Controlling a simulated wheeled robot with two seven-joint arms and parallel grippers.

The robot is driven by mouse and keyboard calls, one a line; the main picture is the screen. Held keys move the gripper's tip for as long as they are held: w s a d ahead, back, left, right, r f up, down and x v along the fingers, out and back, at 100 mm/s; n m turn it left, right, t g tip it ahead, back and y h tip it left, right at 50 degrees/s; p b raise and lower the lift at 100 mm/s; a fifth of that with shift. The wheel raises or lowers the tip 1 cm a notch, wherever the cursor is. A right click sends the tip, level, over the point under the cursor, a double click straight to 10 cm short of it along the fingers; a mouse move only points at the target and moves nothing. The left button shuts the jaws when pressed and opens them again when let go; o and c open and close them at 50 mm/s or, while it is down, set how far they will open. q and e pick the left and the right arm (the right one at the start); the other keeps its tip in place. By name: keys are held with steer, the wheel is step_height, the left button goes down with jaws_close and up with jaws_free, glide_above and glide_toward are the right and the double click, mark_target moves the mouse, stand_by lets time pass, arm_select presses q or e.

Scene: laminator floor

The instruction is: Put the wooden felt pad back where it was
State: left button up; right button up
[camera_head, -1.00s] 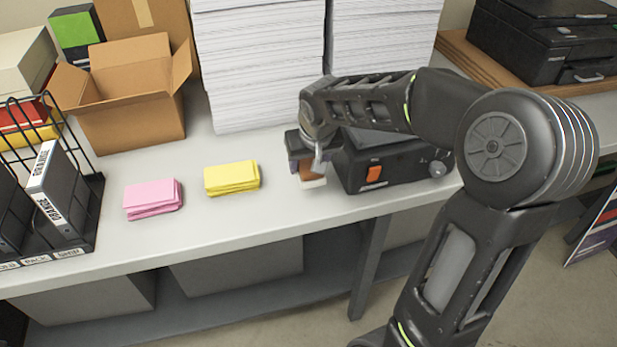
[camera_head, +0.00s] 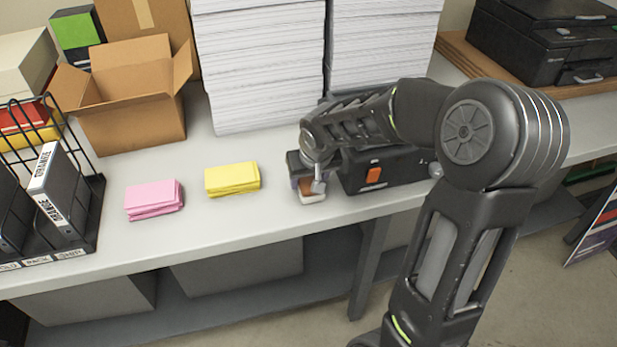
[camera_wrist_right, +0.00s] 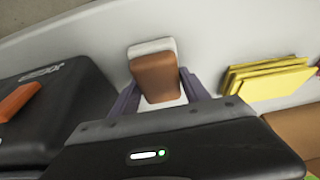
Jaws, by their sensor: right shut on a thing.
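The wooden felt pad shows in the right wrist view (camera_wrist_right: 156,76) as a brown block with a pale layer along its far edge. In the head view the pad (camera_head: 312,197) is small and partly hidden by my gripper, at the table top left of the black machine. My right gripper (camera_head: 308,186) is shut on it, with one finger on each side in the wrist view (camera_wrist_right: 157,92). I cannot tell whether the pad touches the table. My left gripper is not in view.
The black laminator (camera_head: 385,168) with an orange switch stands close to the right of the gripper. Yellow notes (camera_head: 232,178) and pink notes (camera_head: 153,200) lie to the left. Tall paper stacks (camera_head: 258,70) stand behind. The table's front edge is near.

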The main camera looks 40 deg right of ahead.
steer(key=shift+f, duration=0.2)
steer(key=o, duration=1.3)
steer(key=shift+r, duration=0.1)
steer(key=shift+r, duration=0.2)
steer(key=v, duration=1.1)
steer(key=shift+s+a+r+b, duration=0.1)
steer(key=shift+s+r+b, duration=0.05)
steer(key=shift+r+b, duration=0.25)
